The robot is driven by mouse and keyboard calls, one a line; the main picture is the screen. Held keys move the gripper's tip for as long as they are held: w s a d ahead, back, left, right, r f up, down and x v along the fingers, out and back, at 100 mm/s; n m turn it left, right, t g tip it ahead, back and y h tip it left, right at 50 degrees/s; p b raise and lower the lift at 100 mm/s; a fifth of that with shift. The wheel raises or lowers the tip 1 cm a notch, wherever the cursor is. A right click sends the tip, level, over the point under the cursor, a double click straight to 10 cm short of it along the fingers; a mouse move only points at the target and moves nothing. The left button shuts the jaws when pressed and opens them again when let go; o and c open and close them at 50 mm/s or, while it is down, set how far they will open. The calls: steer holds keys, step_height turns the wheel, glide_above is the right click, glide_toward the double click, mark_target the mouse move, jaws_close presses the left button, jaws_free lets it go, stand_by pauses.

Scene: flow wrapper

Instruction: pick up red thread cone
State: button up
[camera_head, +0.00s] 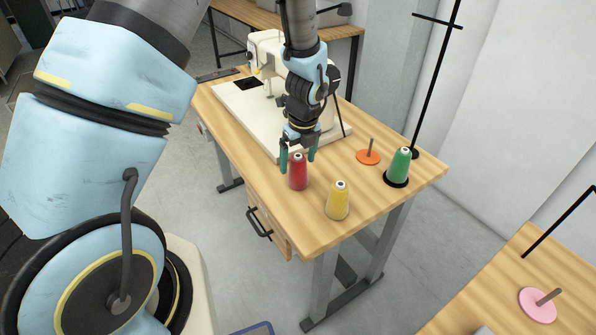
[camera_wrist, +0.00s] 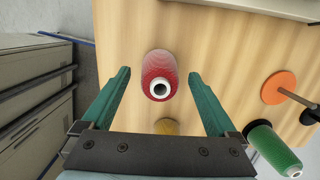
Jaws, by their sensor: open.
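The red thread cone (camera_head: 298,172) stands upright on the wooden table, near its front edge. In the wrist view the red cone (camera_wrist: 159,76) shows from above, between and slightly beyond the tips of the two green fingers. My gripper (camera_head: 299,160) is open and empty, pointing down at the top of the red cone. In the wrist view my gripper (camera_wrist: 158,77) has one finger on each side of the cone, with a gap on both sides. I cannot tell how far above the table the fingertips are.
A yellow cone (camera_head: 338,201) stands close to the right of the red one. A green cone (camera_head: 400,166) stands on a black base, near an orange spool holder (camera_head: 368,157). A white sewing machine (camera_head: 265,50) stands behind my gripper. A drawer handle (camera_head: 258,222) juts from the table's front.

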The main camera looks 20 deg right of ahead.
jaws_close()
stand_by(0.7)
